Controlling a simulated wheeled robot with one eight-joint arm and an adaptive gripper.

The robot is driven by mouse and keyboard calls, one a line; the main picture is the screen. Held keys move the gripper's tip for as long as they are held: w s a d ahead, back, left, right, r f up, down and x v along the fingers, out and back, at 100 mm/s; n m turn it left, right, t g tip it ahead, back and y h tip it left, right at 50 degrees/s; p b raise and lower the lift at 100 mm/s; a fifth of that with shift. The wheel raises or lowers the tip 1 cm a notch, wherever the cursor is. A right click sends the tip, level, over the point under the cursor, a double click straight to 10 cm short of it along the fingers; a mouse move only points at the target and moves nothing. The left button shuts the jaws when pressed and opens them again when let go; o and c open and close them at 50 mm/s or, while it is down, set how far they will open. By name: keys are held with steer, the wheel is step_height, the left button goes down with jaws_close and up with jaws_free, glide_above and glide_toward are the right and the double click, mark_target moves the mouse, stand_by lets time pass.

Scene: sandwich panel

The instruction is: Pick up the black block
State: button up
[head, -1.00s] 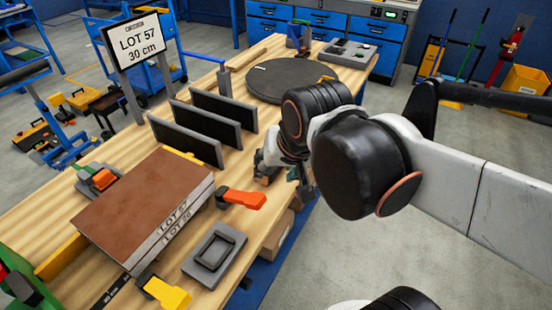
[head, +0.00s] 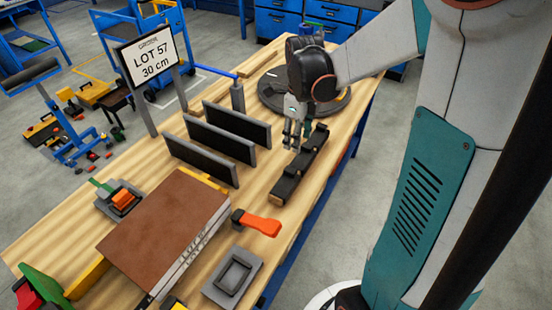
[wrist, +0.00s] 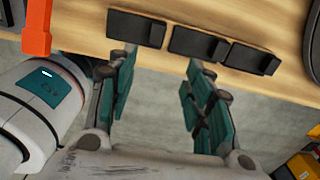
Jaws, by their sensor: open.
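Black blocks lie in a row along the table's right edge. In the head view, the near block (head: 286,188), the middle block (head: 301,162) and the far block (head: 319,134) show. They also show in the wrist view as a left block (wrist: 134,27), a middle block (wrist: 192,42) and a right block (wrist: 248,57), each with a small raised piece. I cannot tell which one the task means. My gripper (head: 295,140) points down by the row. In the wrist view its teal fingers (wrist: 160,66) are apart and empty, with blocks beyond the tips.
Upright dark panels (head: 230,128) stand in grey frames left of the row. A brown panel (head: 165,225) lies nearer, with an orange-handled clamp (head: 258,222) and a grey tray (head: 233,275) beside it. A dark turntable (head: 270,90) is at the far end.

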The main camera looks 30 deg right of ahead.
steer(key=b, duration=0.3)
glide_above(294, 171)
steer(key=f, duration=0.8)
steer(key=shift+w+d+f, duration=0.2)
steer(key=shift+d, duration=0.05)
steer(key=shift+s+a+f+b, duration=0.15)
steer(key=shift+f+b, duration=0.35)
steer(key=shift+f, duration=0.85)
steer(key=shift+s+a+f+b, duration=0.15)
steer(key=shift+f+b, duration=0.35)
steer(key=shift+f, duration=0.85)
steer(key=shift+w+r, duration=0.1)
steer(key=shift+c, duration=0.6)
jaws_close()
